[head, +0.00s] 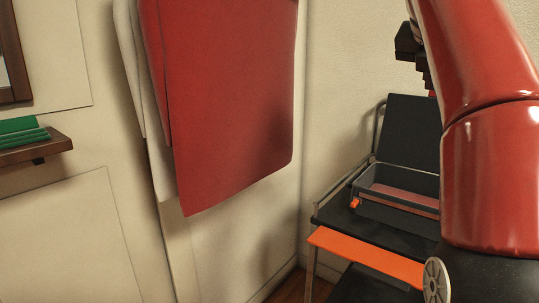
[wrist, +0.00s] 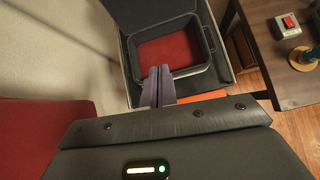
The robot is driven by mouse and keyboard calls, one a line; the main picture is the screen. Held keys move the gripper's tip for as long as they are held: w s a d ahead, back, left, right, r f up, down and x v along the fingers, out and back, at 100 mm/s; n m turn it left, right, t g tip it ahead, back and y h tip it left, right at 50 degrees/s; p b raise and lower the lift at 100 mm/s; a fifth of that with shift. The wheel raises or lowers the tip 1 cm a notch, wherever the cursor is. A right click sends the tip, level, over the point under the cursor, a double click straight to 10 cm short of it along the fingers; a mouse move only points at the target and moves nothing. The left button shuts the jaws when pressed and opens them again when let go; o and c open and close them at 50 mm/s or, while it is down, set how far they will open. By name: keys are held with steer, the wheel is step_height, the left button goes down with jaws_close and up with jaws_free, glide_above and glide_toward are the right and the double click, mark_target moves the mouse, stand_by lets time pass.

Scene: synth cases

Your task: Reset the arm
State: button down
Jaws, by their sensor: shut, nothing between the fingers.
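My gripper (wrist: 158,87) shows in the wrist view with its two grey fingers pressed together and nothing between them. The fingertips appear in front of the near left edge of a dark bin; I cannot tell the height between them. In the head view my red arm fills the right side, and the fingers cannot be made out there.
The dark bin (head: 398,172) with a red bottom stands on a black cart with an orange front strip (head: 366,256). A red cloth (head: 232,95) hangs on the wall. A wooden table (wrist: 292,88) is at the right in the wrist view. A shelf (head: 60,144) holds green items.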

steer(key=s+a+f+m+y, duration=0.2)
steer(key=s+a+f+m, duration=0.2)
steer(key=f, duration=0.9)
steer(key=s+a+f+m+g+y, duration=0.1)
steer(key=s+a+f+m, duration=0.4)
steer(key=s+f+m, duration=0.6)
steer(key=s+a+f+m+y, duration=0.2)
steer(key=s+a+f+m, duration=0.2)
steer(key=s+f+m, duration=0.3)
step_height(320, 180, down, 8)
steer(key=m, duration=0.5)
steer(key=shift+s+a+g+y, duration=0.2)
steer(key=shift+a+g+y, duration=0.1)
steer(key=shift+a+g, duration=0.1)
